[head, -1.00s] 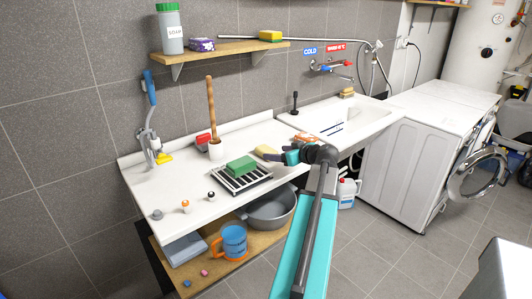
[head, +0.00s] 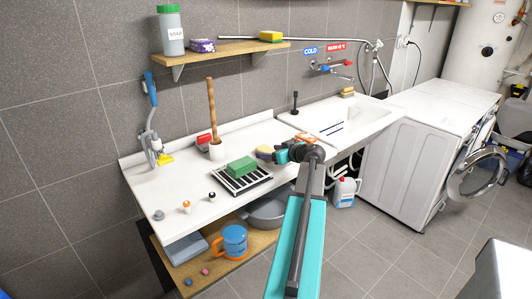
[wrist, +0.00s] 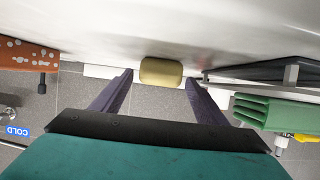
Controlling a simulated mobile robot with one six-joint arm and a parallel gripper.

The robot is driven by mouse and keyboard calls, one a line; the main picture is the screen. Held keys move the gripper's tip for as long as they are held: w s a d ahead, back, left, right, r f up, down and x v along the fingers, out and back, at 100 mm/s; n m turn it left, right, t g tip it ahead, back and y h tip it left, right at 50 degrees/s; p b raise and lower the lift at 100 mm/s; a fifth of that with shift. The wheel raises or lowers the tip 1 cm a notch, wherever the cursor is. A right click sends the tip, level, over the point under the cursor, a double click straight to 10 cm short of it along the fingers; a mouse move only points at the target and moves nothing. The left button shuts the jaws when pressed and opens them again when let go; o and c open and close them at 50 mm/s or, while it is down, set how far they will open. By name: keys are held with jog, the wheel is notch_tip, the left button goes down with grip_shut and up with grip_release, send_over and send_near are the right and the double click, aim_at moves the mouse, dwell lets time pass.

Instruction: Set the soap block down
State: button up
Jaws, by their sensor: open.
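The soap block is a pale yellow, rounded block (wrist: 160,72). In the wrist view it sits at the white worktop, between the two dark purple fingers of my gripper (wrist: 159,77). The fingers are open, with a gap on each side of the block. In the head view the block (head: 262,149) is at the worktop's right part, just beyond my gripper (head: 266,156), whose near finger partly covers it. Its underside is hidden, so contact with the worktop cannot be checked.
A green block (head: 241,166) lies on a black-barred rack (head: 258,180) left of my gripper. An orange, white-spotted thing (wrist: 25,55) is on the other side. The worktop's front left has small knobs (head: 186,206).

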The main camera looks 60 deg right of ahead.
aim_at(270, 151)
jog(key=shift+p+x, duration=0.3)
jog(key=shift+x, duration=1.25)
jog(key=c, duration=1.4)
jog(key=shift+o, duration=0.2)
jog(key=shift+r, duration=0.15)
jog(key=shift+r+b, duration=0.95)
jog(key=shift+r, duration=4)
